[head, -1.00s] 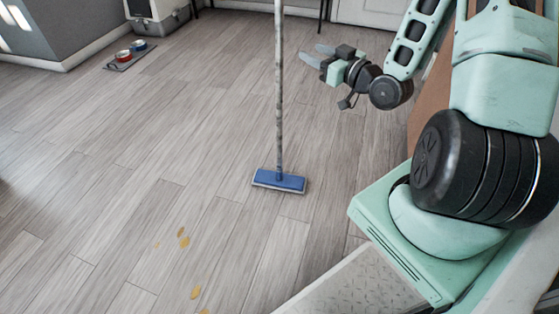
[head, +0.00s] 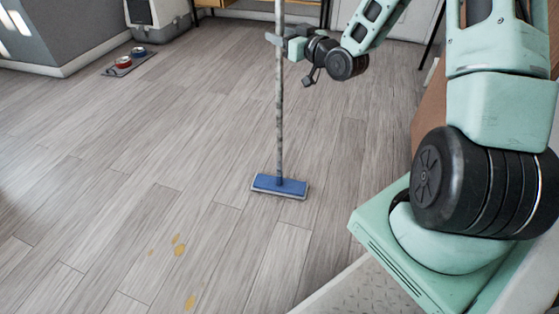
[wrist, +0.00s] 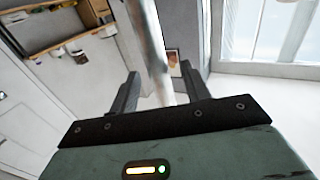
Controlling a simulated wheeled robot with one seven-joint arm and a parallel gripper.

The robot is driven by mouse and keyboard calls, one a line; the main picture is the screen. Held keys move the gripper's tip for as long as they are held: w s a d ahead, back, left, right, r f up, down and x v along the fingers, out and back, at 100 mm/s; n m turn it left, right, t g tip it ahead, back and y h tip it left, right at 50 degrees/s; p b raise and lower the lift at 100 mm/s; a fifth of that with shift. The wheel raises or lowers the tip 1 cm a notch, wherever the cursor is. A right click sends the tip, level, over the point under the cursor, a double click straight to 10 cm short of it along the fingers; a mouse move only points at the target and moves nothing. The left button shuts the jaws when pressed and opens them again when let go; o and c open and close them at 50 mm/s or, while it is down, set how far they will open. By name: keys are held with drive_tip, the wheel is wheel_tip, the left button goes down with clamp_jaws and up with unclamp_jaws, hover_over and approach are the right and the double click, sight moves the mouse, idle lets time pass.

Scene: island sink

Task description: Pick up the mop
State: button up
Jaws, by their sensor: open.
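The mop (head: 279,120) stands upright on the floor, with a thin grey pole and a flat blue head (head: 280,185). The top of the pole is out of the head view. My gripper (head: 274,41) is level with the upper part of the pole. In the wrist view the mop pole (wrist: 152,50) runs down between the two dark fingers of my gripper (wrist: 160,90). The fingers are apart, one on each side of the pole, and gaps show beside it.
Yellow spots (head: 178,246) lie on the wooden floor in front of the mop. A mat with two bowls (head: 130,60) is at the back left, near a grey wall. Shelves (wrist: 50,30) show in the wrist view.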

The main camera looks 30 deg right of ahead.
drive_tip(key=shift+w+a, duration=0.1)
drive_tip(key=shift+w, duration=0.65)
drive_tip(key=c, duration=1)
drive_tip(key=shift+r, duration=0.15)
